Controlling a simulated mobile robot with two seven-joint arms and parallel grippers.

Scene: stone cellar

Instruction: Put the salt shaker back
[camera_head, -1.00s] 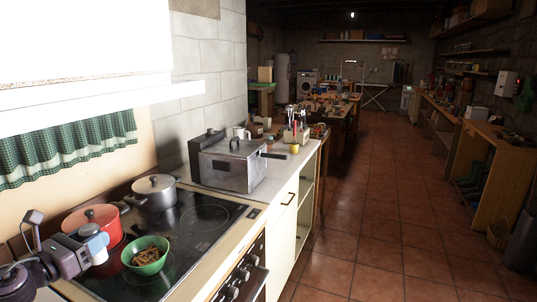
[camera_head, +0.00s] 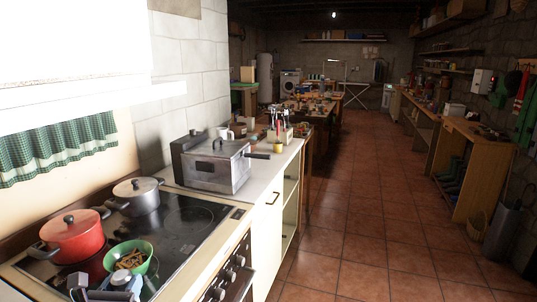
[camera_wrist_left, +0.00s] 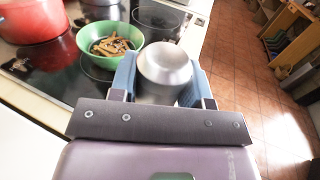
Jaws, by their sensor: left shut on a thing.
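The salt shaker, a silvery metal cylinder with a domed top, sits between the blue fingers of my left gripper (camera_wrist_left: 158,82) in the left wrist view; the shaker (camera_wrist_left: 166,66) is gripped there. In the head view my left gripper (camera_head: 108,288) is at the bottom left edge, just in front of the green bowl (camera_head: 139,247). The shaker's lower part is hidden by the gripper. My right gripper is in neither view.
The green bowl with brown food stands on the black cooktop (camera_head: 186,236). A red pot (camera_head: 75,240) and a grey pot (camera_head: 139,194) are behind and left of it. A metal deep fryer (camera_head: 212,165) stands on the white counter (camera_head: 262,185). The tiled floor (camera_head: 345,210) is clear to the right.

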